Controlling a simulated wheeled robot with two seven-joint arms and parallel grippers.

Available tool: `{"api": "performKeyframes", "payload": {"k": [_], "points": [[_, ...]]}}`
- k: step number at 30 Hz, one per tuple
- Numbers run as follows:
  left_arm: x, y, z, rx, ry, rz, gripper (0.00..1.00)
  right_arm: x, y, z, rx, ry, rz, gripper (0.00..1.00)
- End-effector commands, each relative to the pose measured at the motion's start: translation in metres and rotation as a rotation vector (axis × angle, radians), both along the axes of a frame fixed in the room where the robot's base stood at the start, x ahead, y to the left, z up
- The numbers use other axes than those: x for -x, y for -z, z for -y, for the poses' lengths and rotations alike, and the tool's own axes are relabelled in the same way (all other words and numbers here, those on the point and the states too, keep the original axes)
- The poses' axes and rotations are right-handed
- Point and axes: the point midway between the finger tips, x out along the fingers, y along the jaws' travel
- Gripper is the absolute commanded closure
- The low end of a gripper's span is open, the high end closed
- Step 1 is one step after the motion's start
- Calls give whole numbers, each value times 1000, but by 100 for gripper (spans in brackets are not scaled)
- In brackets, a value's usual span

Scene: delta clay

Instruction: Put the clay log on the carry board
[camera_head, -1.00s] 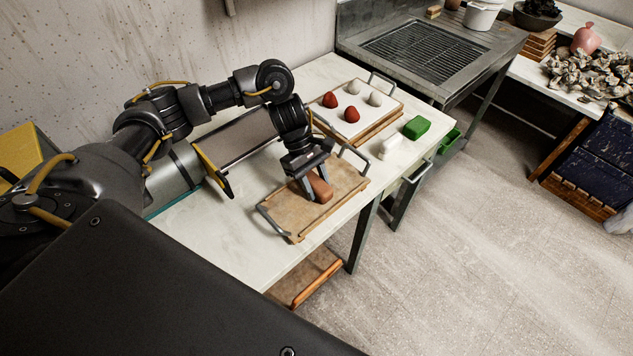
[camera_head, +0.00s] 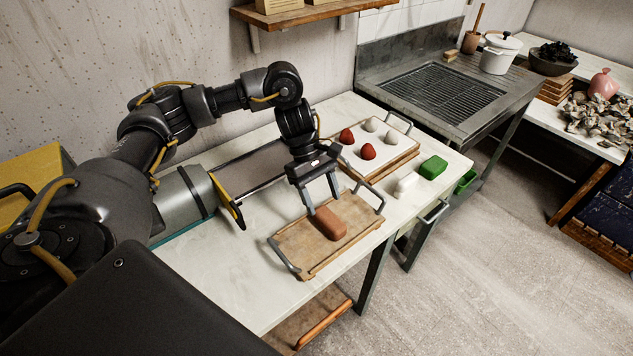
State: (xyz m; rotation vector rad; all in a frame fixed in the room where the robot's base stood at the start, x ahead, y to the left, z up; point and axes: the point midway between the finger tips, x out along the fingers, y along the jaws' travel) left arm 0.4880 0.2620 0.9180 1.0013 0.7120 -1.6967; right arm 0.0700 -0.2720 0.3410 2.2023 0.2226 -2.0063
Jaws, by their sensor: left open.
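The clay log (camera_head: 330,224) is a brown, rounded block lying on the carry board (camera_head: 305,250). The carry board is a tan wooden tray with a grey metal handle at each end, on the white table. My left gripper (camera_head: 323,207) is open just above the log's far end, with its fingers apart and pointing down. The log rests on the board beneath the fingertips. I cannot tell whether a finger still touches the log. My right gripper is not in view.
Behind the board, a white-topped tray (camera_head: 378,152) holds red and pale clay lumps. A white block (camera_head: 406,183) and a green block (camera_head: 433,168) lie to the right. A metal roller (camera_head: 185,200) stands at left. The table's front edge is close to the board.

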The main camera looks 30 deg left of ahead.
Motion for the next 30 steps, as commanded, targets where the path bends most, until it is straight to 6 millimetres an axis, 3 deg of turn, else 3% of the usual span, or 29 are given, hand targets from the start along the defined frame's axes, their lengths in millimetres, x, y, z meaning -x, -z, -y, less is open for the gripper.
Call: {"api": "performKeyframes", "payload": {"k": [3, 9, 30], "points": [[-4, -19, -11, -2, -1, 3, 40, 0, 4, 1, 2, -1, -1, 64], [-7, -39, -21, -1, 0, 1, 40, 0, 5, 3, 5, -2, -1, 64], [-8, -47, -23, 1, 0, -1, 40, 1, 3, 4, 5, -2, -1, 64]]}}
